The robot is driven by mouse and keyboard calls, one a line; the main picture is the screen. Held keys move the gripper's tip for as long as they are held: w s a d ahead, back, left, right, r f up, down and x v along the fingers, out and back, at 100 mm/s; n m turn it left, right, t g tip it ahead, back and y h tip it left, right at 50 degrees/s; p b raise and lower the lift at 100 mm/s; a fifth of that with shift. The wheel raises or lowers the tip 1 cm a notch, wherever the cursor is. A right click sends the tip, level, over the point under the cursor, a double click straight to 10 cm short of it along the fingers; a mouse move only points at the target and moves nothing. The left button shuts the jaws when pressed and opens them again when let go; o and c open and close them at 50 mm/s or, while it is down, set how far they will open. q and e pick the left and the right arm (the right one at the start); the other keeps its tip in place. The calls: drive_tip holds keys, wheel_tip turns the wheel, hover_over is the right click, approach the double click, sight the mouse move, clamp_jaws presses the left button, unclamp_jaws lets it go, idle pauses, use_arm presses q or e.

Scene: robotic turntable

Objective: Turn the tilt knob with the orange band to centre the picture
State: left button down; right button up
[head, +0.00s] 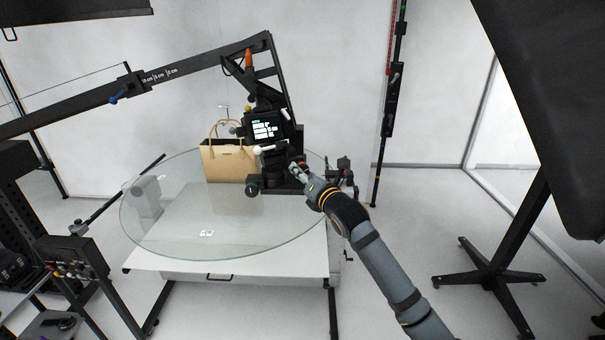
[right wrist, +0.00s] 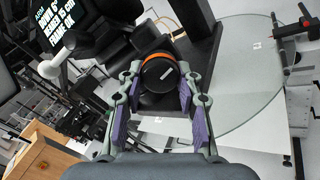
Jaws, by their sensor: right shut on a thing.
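The tilt knob (right wrist: 158,88) is a round black knob with an orange band and a short white mark on its face, in the right wrist view. My right gripper (right wrist: 159,71) is shut on it, one finger at each side. In the head view my right gripper (head: 299,168) is at the right side of the black camera rig, and I cannot make out the knob there. The rig's screen (head: 262,128) is lit with white text; it also shows, cut off, in the right wrist view (right wrist: 70,16). My left gripper is out of view.
A tan handbag (head: 229,162) stands left of the rig on the round glass turntable (head: 165,222). A dark crane arm (head: 190,73) passes above. A light stand (head: 490,262) is at the right. The turntable's front is mostly clear.

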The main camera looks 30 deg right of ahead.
drive_tip(key=shift+r, duration=0.55)
drive_tip(key=o, duration=1.2)
drive_tip(key=shift+w+d+f, duration=0.1)
drive_tip(key=shift+w+f, duration=0.15)
drive_tip(key=shift+c, duration=0.2)
drive_tip(key=shift+f, duration=0.15)
drive_tip(key=s, duration=0.7)
drive_tip(key=shift+s, duration=0.3)
drive_tip(key=shift+w, duration=0.1)
